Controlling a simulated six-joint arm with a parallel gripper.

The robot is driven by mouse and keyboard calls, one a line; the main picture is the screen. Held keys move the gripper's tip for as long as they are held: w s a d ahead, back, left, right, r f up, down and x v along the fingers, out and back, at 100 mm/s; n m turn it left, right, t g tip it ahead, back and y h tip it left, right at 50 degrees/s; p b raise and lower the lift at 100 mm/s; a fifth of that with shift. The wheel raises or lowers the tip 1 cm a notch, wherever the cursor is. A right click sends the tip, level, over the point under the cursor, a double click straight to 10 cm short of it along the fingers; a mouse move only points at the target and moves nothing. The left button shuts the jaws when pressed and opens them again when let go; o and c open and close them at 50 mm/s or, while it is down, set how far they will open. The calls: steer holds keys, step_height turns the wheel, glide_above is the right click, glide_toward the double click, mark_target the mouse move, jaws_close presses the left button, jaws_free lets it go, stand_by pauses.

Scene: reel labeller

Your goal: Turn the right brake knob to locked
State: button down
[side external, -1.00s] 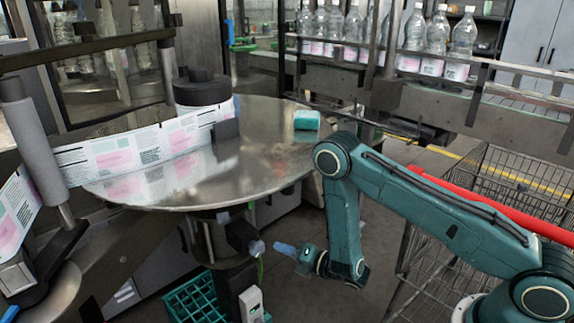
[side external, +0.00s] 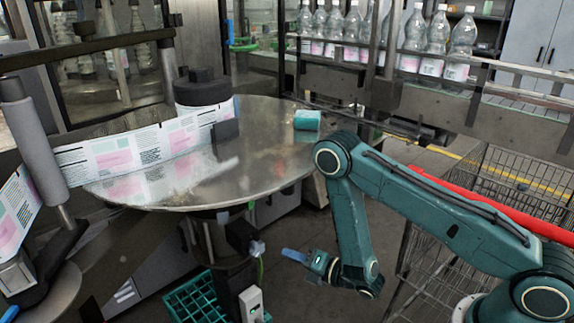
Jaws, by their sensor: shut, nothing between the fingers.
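A small pale knob (side external: 257,248) sits on the right side of a dark block under the round steel table. It looks like the right brake knob, but it is too small to tell how it is turned. My gripper (side external: 284,252) has blue fingers and is to the right of the knob, slightly lower in the picture. The fingers are shut and empty, pointing left toward the knob, with a visible gap between them and it.
The round steel table (side external: 270,150) overhangs the knob. A label web (side external: 130,155) runs over its left side, and a teal block (side external: 307,120) lies on its right edge. A green crate (side external: 190,298) and white box (side external: 251,303) are below. A wire cart (side external: 480,215) stands right.

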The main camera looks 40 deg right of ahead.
mark_target(256, 247)
steer(key=shift+s+a+r, duration=0.15)
steer(key=shift+r, duration=0.1)
steer(key=shift+w+d+r+x, duration=0.15)
steer(key=shift+d+x, duration=0.1)
steer(key=shift+x, duration=0.9)
steer(key=shift+d+r+x, duration=0.15)
steer(key=shift+d+x, duration=0.05)
steer(key=shift+x, duration=0.9)
steer(key=shift+w+d+r+x, duration=0.15)
steer(key=shift+d+x, duration=0.1)
steer(key=shift+x, duration=0.9)
steer(key=shift+s, duration=0.1)
steer(key=shift+a+f, duration=0.2)
steer(key=shift+f, duration=0.15)
steer(key=shift+d, duration=0.45)
steer(key=shift+s, duration=0.1)
